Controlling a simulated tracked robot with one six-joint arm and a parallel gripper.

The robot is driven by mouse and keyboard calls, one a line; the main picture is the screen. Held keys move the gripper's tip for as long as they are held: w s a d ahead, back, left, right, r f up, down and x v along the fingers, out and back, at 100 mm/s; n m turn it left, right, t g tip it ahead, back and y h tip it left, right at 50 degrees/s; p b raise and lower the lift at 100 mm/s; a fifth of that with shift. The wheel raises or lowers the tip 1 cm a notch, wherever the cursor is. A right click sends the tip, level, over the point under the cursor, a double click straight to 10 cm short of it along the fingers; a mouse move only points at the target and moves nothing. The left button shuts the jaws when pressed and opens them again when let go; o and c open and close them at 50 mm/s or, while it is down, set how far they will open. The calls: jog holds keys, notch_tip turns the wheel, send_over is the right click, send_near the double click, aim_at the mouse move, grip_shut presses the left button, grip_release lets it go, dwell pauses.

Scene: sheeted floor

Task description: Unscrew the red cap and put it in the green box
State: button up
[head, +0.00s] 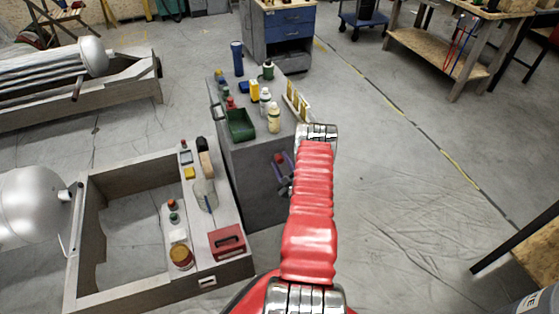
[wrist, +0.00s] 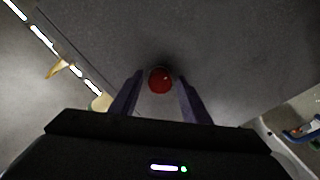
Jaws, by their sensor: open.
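The red cap (wrist: 160,80) is a round knob on the dark grey side face of the cabinet in the wrist view. It shows between the two purple fingers of my open gripper (wrist: 160,75), with a gap on each side. I cannot tell how deep the fingers reach around it. In the head view the cap (head: 279,158) is small, beside my gripper (head: 285,174) and partly hidden by it. The green box (head: 240,125) is an open tray on the cabinet top, near its left edge, above and left of my gripper.
The cabinet top (head: 262,138) also holds white and cream bottles (head: 273,117), a blue cylinder (head: 237,58) and a yellow rack (head: 296,102) at the right edge. A lower frame with a red box (head: 226,242) and jars stands at the left.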

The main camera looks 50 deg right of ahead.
jog(key=m, duration=0.4)
jog(key=shift+m, duration=2.6)
jog(key=shift+c, duration=0.6)
